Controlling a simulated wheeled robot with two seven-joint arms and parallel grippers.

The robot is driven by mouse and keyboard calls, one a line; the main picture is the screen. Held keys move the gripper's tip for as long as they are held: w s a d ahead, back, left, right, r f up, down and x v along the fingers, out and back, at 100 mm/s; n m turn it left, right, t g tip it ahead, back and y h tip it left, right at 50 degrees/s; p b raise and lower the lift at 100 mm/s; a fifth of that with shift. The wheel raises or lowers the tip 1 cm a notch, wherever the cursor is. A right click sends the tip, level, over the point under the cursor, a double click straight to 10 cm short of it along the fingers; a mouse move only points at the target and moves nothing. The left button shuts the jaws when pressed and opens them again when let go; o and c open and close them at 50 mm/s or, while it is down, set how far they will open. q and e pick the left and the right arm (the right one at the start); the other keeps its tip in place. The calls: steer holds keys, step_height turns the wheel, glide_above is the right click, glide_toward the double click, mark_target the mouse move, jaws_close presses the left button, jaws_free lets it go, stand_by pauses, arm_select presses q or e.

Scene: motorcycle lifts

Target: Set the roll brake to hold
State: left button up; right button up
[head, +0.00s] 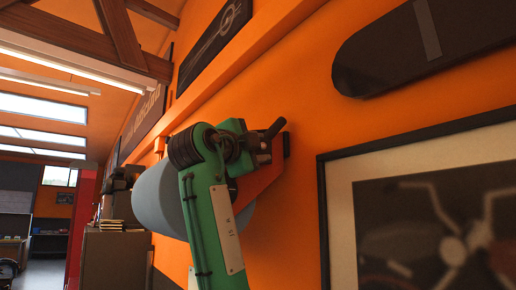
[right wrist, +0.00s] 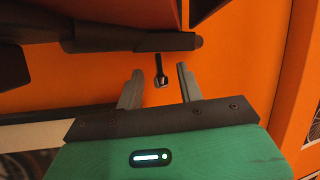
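A grey-blue roll (head: 160,198) hangs on an orange bracket (head: 262,188) fixed to the orange wall. My right gripper (head: 262,150) is at the bracket's upper end, partly hidden by my green arm. In the right wrist view this gripper (right wrist: 159,86) is open. A small dark lever-like part with a pale tip (right wrist: 159,72) shows between and just beyond its fingertips, with gaps on both sides. A dark bar with a thicker end (right wrist: 130,42) runs across above it; a dark handle (head: 275,128) shows in the head view. I cannot tell which part is the brake. My left gripper is not in view.
A framed motorcycle picture (head: 322,205) hangs on the wall at right, below a dark board (head: 400,55). A cabinet (head: 115,260) with stacked items stands at left behind the roll. The wall between bracket and frame is bare.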

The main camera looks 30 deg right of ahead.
steer(key=b+v, duration=0.6)
steer(key=v, duration=0.8)
steer(key=shift+b, duration=0.3)
steer(key=shift+d, duration=0.1)
